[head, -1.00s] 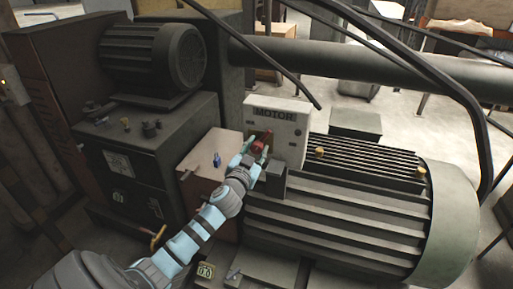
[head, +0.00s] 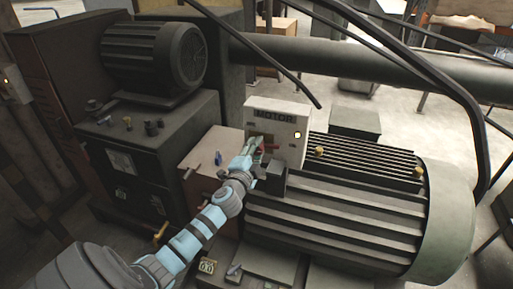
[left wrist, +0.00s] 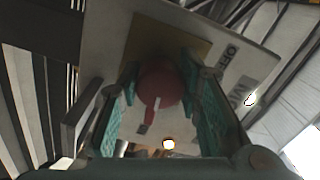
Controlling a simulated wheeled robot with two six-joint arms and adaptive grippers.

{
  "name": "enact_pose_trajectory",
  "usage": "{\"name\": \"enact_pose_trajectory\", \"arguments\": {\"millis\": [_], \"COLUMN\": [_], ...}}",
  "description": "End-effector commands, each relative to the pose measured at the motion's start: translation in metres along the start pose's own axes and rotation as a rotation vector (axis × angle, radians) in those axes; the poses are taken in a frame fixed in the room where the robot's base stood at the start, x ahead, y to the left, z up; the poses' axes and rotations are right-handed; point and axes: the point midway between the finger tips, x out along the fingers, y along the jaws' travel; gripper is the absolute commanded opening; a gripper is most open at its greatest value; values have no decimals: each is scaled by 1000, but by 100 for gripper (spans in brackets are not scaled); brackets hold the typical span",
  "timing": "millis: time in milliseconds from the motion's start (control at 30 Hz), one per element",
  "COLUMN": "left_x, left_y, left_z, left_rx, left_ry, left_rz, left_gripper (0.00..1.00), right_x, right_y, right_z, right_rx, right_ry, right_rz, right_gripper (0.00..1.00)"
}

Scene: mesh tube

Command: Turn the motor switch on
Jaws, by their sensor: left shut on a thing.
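The pale motor box (head: 285,115), labelled MOTOR, stands upright beside the ribbed motor. Its red rotary switch (head: 271,147) is partly hidden by my left gripper (head: 255,148). In the left wrist view the round red switch (left wrist: 160,85), with a pale mark and a red handle, sits between the two teal fingers of my left gripper (left wrist: 161,72), which is shut on it. A small lamp (head: 297,134) on the box glows yellow-white, and the lit lamp (left wrist: 168,143) also shows in the left wrist view. My right gripper is out of view.
The large ribbed motor (head: 335,215) fills the space to the right of and below the box. A dark cabinet (head: 150,150) with a smaller motor (head: 152,55) stands at left. A thick pipe (head: 380,70) and bent cables (head: 420,60) run behind and above.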

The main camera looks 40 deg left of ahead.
Motion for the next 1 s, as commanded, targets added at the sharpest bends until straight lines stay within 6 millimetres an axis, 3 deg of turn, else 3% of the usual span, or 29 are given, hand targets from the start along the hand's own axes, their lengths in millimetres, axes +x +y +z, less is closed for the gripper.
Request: {"name": "enact_pose_trajectory", "arguments": {"millis": [300, 833, 867, 1000], "left_x": [0, 0, 0, 0], "left_y": [-1, 0, 0, 0], "left_z": [-1, 0, 0, 0], "left_rx": [132, 161, 160, 160], "left_ry": [1, 1, 1, 0], "left_rz": [0, 0, 0, 0], "left_gripper": [4, 4, 33, 52], "right_x": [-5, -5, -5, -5], "right_y": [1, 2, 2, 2], "right_z": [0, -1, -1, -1], "right_rx": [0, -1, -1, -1], "right_ry": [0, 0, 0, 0], "right_rz": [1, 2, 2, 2], "right_gripper": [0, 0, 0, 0]}}
